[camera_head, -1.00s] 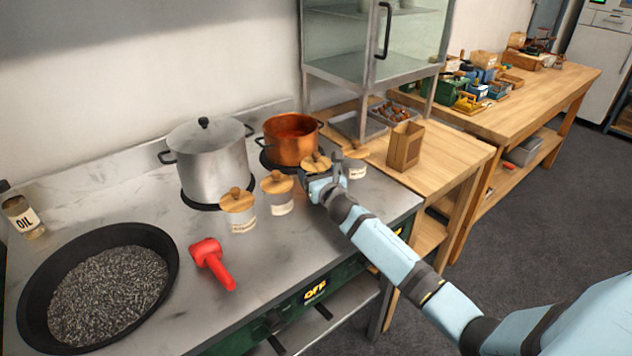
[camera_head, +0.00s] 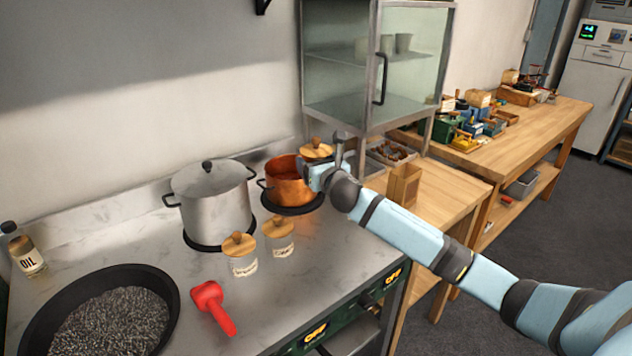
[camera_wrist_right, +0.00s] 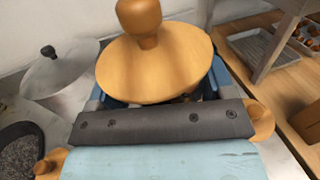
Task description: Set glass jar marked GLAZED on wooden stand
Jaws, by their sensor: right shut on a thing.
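My right gripper (camera_head: 323,160) is shut on a glass jar with a round knobbed wooden lid (camera_head: 316,150) and holds it up in front of the copper pot. The lid also fills the middle of the right wrist view (camera_wrist_right: 155,70); the jar's glass and label are hidden. Two similar jars, a front one (camera_head: 241,256) and a rear one (camera_head: 280,238), stand on the steel counter with labels too small to read. A wooden lid (camera_wrist_right: 260,117) shows right of my gripper in the wrist view. A wooden box-like holder (camera_head: 404,185) stands on the wooden table; I cannot tell whether it is the stand. My left gripper is out of view.
A steel pot (camera_head: 213,205) and copper pot (camera_head: 290,187) stand at the back. A red tool (camera_head: 213,306) and black pan (camera_head: 165,285) are at front left, an oil bottle (camera_head: 25,255) at far left. A glass cabinet (camera_head: 340,75) rises behind the wooden table (camera_head: 440,205).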

